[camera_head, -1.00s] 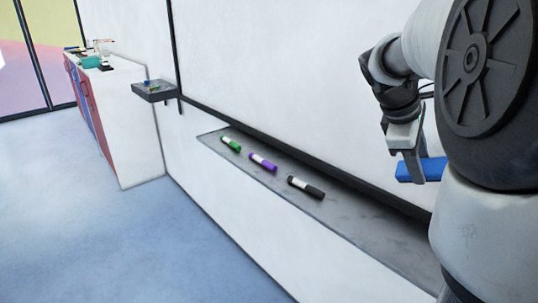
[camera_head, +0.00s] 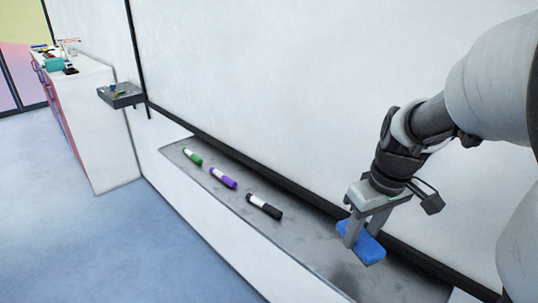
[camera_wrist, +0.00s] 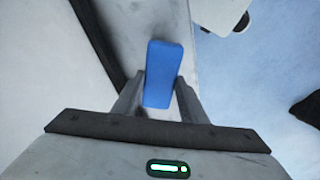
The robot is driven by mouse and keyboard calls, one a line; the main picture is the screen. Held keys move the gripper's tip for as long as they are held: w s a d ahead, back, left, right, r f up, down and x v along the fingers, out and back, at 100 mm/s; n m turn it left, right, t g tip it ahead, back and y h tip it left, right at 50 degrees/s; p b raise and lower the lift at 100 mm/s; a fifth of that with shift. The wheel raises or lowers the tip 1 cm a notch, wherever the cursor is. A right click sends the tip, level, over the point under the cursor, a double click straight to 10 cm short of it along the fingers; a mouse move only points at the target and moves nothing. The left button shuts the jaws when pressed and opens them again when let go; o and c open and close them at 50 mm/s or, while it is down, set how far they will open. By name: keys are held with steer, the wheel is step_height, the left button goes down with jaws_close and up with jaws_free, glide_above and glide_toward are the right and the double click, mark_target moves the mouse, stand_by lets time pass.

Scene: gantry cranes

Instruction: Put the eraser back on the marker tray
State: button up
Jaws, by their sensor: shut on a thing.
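The blue eraser (camera_head: 363,245) is held between the fingers of my gripper (camera_head: 358,236), at the right of the head view. In the wrist view the eraser (camera_wrist: 163,72) sits between both fingers of my gripper (camera_wrist: 160,95), its far end sticking out past them. The grey marker tray (camera_head: 310,240) runs along the foot of the whiteboard. The eraser is over the right part of the tray; a dark shadow lies on the tray below it. I cannot tell for sure how high above the tray it is.
A green marker (camera_head: 192,156), a purple marker (camera_head: 222,178) and a black marker (camera_head: 264,206) lie on the tray, left of the eraser. The whiteboard (camera_head: 300,90) rises behind. A small grey shelf (camera_head: 120,96) and a white cabinet (camera_head: 100,130) stand farther left.

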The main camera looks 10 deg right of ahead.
step_height(320, 180, down, 7)
steer(key=shift+f+b, duration=0.15)
steer(key=shift+b, duration=0.45)
steer(key=shift+f, duration=0.2)
steer(key=o, duration=0.9)
steer(key=shift+r, duration=0.1)
